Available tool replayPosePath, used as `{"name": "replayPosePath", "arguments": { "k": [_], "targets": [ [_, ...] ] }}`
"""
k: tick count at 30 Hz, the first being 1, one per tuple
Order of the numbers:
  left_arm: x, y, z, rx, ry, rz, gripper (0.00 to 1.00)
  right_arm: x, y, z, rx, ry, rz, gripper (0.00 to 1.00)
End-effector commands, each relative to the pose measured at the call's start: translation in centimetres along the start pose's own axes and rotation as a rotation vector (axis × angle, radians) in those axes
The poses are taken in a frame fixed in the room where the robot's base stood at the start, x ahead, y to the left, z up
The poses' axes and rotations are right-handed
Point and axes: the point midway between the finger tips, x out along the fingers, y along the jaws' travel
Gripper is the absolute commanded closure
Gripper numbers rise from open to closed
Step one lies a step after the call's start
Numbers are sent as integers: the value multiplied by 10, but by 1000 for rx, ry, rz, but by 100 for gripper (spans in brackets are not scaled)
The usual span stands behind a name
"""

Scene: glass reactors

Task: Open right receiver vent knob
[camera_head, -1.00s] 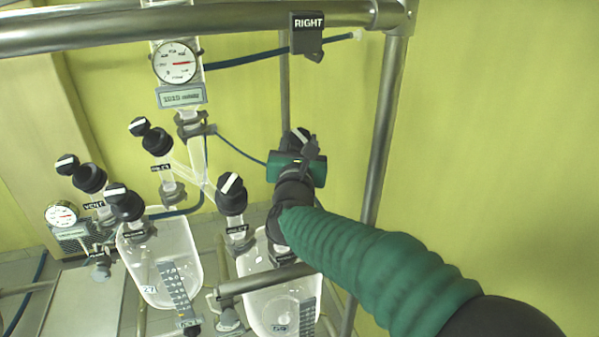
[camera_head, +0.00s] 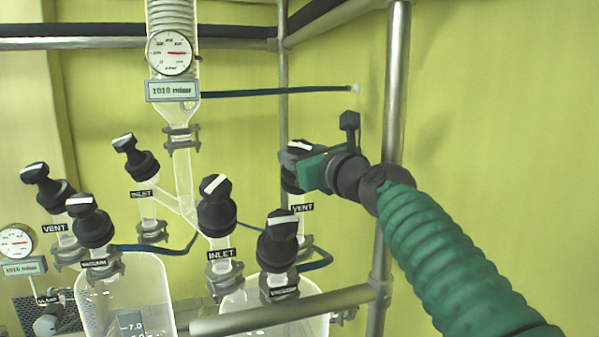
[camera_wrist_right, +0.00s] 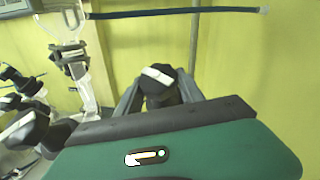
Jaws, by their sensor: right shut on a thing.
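The right receiver vent knob (camera_head: 293,180) is black with a white bar on top and stands above a VENT label (camera_head: 302,207). My right gripper (camera_head: 301,160) comes in from the right with its green body and is shut on this knob. The gripper body hides part of the knob in the head view. In the right wrist view the knob (camera_wrist_right: 159,86) sits between the two grey fingers, its white bar slanting slightly. My left gripper is not in view.
Beside it stand the right INLET knob (camera_head: 217,205) and the right VACUUM knob (camera_head: 278,240). A metal frame post (camera_head: 396,90) rises close to my right wrist. A horizontal bar (camera_head: 285,312) crosses below. Left-hand knobs and a gauge (camera_head: 169,53) are farther left.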

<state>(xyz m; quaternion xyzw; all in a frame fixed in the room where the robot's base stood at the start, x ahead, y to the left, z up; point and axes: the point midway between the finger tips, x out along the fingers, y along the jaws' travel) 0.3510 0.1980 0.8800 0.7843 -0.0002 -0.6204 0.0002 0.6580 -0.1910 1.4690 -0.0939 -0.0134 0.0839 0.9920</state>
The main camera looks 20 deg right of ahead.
Motion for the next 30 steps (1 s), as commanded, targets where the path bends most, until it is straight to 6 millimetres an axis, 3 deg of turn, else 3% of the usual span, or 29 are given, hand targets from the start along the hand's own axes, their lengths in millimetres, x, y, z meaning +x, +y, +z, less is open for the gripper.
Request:
{"name": "replayPosePath", "arguments": {
  "k": [14,15,19,30],
  "targets": [
    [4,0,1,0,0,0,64,2,2,-6,-9,10,20,96],
    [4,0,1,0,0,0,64,2,2,-6,-9,11,20,53],
    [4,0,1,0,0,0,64,1,2,-5,-9,8,20,36],
    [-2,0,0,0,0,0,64,0,0,4,-9,3,18,33]
  ]
}}
